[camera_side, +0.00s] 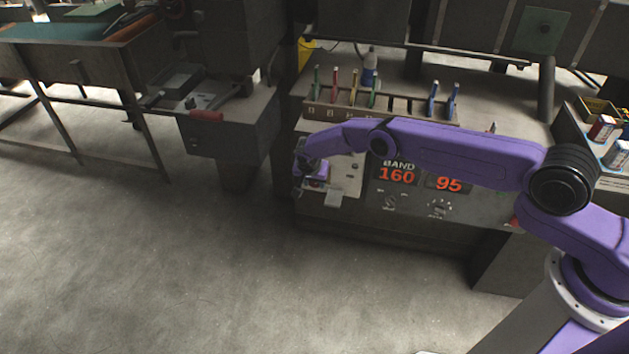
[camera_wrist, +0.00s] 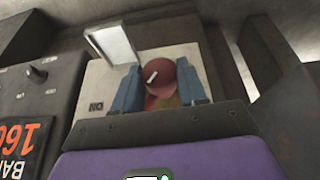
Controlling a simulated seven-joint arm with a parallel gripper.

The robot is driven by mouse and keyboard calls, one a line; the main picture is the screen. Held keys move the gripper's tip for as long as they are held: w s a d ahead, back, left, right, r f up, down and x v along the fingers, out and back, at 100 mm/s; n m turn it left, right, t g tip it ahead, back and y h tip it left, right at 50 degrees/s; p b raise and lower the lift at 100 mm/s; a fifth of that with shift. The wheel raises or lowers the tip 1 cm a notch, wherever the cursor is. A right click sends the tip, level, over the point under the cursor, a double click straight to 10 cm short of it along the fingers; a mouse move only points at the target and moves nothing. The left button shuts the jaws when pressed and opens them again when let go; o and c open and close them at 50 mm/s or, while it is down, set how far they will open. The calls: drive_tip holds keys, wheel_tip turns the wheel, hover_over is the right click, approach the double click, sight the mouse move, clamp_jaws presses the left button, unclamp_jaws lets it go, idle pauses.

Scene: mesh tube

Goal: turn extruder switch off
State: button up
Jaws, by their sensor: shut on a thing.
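The extruder switch looks to be a round red knob (camera_wrist: 160,78) with a short white mark, on a pale panel plate (camera_wrist: 98,75). In the wrist view, the blue fingers of my gripper (camera_wrist: 158,88) stand on either side of the knob and are shut on it. The white mark slants up to the right in this view. An upside-down label (camera_wrist: 96,106), seemingly ON, is on the plate left of the knob. In the side view, my gripper (camera_side: 312,183) is at the left end of the machine front and hides most of the knob.
A light raised flap (camera_wrist: 113,43) stands beside the knob; it also shows in the side view (camera_side: 334,198). Red displays (camera_side: 396,176) read 160 and 95, with small dials below. A rack (camera_side: 350,112) of coloured-handled tools stands on top. The floor in front is clear.

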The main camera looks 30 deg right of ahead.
drive_tip(key=shift+w+r, duration=0.1)
drive_tip(key=o, duration=1.1)
drive_tip(key=shift+c, duration=0.2)
drive_tip(key=v, duration=1.7)
drive_tip(key=shift+r, duration=0.15)
drive_tip(key=shift+a, duration=0.1)
